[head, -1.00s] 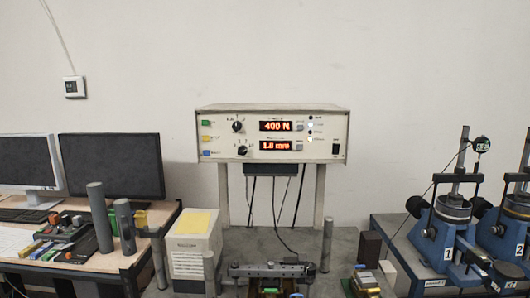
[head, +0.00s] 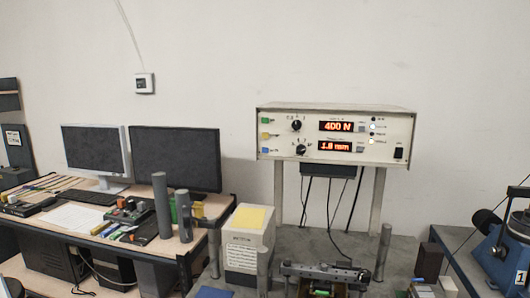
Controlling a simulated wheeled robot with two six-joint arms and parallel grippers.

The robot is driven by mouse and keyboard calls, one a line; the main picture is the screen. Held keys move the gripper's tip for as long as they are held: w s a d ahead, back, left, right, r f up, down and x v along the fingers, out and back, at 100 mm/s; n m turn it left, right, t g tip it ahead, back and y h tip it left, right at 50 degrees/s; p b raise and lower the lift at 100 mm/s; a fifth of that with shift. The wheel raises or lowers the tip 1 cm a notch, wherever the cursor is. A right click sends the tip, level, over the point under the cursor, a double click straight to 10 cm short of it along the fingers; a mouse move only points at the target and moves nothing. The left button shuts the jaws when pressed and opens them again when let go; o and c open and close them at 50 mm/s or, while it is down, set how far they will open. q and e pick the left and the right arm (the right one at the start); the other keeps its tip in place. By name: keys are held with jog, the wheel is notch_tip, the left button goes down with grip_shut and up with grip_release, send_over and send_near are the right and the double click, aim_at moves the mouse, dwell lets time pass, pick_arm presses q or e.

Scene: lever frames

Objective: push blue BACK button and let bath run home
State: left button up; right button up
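A cream control box (head: 335,134) stands on two posts above the bench. A small blue button (head: 265,150) is at the lower left of its front, below a yellow button (head: 265,136) and a green button (head: 265,121). The lettering beside them is too small to read. The upper red display (head: 342,126) reads 400 N and the lower display (head: 336,146) appears to read 1.8 mm. A dark metal assembly (head: 325,272) shows at the bottom edge, cut off; I cannot tell whether it includes the bath. Neither gripper is in view.
A cream box with a yellow top (head: 248,240) stands left of the bench's middle. Grey upright cylinders (head: 161,205) stand near the desk's right end. Monitors (head: 176,158) and tools are on the left desk. A blue machine (head: 505,250) is at the right edge.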

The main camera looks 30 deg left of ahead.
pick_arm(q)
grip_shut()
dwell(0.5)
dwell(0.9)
